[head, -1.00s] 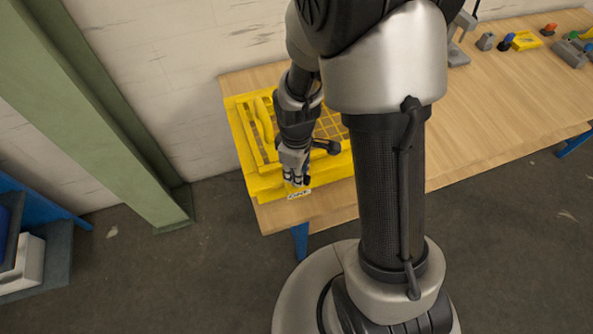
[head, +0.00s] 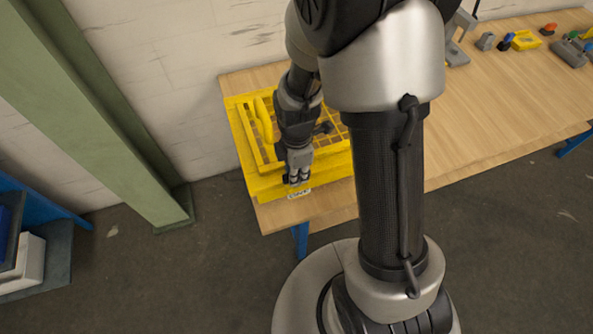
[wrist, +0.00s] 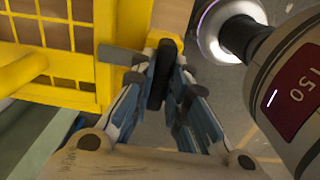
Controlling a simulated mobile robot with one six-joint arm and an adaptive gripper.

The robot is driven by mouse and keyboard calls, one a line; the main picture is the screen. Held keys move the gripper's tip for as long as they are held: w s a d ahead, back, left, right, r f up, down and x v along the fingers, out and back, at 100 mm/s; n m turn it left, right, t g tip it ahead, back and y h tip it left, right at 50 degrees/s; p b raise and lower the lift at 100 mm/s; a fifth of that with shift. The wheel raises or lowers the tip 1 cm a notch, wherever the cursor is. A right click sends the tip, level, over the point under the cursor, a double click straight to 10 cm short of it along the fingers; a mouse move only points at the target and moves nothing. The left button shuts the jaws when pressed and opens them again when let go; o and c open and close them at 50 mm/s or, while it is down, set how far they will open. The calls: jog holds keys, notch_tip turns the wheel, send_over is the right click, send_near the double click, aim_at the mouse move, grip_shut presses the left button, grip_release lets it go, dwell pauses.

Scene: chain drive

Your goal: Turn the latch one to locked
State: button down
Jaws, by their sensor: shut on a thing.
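The yellow guard (head: 265,185) with its mesh lies at the left end of the bench. It also fills the upper left of the wrist view (wrist: 60,95). My gripper (head: 298,180) is at its front edge, above a small white label. In the wrist view my gripper (wrist: 164,88) is shut on a dark, upright latch handle (wrist: 160,72), with a finger on either side of it. The fingers hide part of the handle. The label's words are too small to read, so which latch this is and its marked position cannot be told.
The wooden bench (head: 470,120) runs right, with a clear middle. Small grey, blue, yellow and orange parts (head: 525,41) stand at its far right. A green post (head: 95,110) and a blue shelf (head: 40,225) stand to the left. Bare floor lies in front.

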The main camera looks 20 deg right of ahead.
dwell(0.6)
jog(key=c, duration=1.6)
grip_release()
jog(key=shift+o, duration=0.2)
notch_tip(320, 180, up, 12)
